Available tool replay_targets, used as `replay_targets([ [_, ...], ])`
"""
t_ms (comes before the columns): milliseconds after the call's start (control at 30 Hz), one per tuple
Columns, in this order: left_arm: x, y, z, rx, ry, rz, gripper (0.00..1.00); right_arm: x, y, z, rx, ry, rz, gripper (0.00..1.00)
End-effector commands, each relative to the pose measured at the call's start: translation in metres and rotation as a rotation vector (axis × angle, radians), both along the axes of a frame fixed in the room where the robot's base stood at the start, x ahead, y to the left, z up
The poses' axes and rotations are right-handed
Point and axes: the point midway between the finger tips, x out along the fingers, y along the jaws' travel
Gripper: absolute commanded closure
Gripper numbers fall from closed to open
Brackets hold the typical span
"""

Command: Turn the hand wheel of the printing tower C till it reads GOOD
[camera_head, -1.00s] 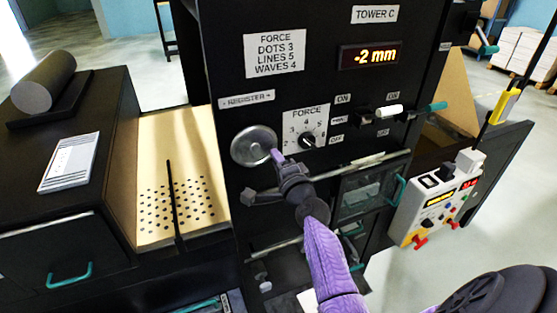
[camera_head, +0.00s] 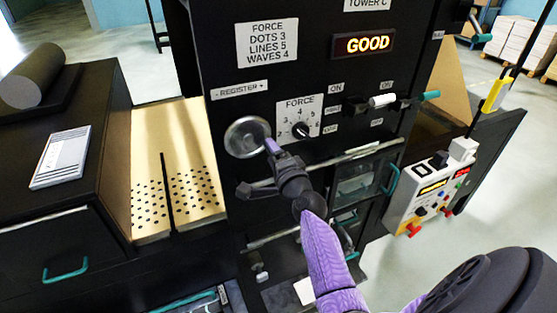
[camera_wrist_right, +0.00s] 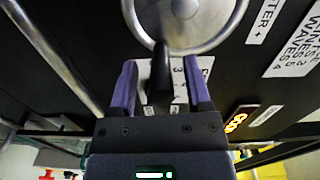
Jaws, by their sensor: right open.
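The round silver hand wheel (camera_head: 243,138) sits on the dark front of tower C, under the REGISTER label (camera_head: 240,90). The tower's display (camera_head: 364,43) reads GOOD in orange. My right gripper (camera_head: 271,148) is at the lower right of the wheel. In the right wrist view, the wheel (camera_wrist_right: 200,22) shows at the top, and its dark handle (camera_wrist_right: 160,70) lies between the two purple fingers of the gripper (camera_wrist_right: 161,88). The fingers stand apart with visible gaps on both sides of the handle. My left gripper is not in view.
A FORCE dial (camera_head: 300,129) and a lever with a white sleeve (camera_head: 382,101) are right of the wheel. A silver rail and a glazed drawer (camera_head: 357,183) lie below. A control box (camera_head: 432,190) hangs at the right. A perforated tan board (camera_head: 190,165) is at the left.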

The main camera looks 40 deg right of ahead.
Motion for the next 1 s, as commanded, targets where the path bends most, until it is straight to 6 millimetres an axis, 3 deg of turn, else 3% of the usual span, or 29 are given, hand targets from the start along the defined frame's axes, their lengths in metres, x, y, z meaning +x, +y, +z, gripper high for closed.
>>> replay_targets([
  [200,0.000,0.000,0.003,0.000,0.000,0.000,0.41,-0.048,0.011,-0.001,0.001,0.003,-0.001,0.37],
  [400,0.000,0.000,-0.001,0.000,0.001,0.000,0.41,-0.081,0.019,-0.001,0.000,0.003,0.000,0.37],
  [900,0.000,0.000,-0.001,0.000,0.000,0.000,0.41,-0.087,0.021,-0.001,0.000,0.003,0.000,0.37],
  [967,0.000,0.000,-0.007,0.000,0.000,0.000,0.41,-0.086,0.023,-0.014,-0.009,0.025,0.005,0.37],
  [1000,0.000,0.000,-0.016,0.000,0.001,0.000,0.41,-0.085,0.026,-0.035,-0.027,0.061,0.015,0.37],
])
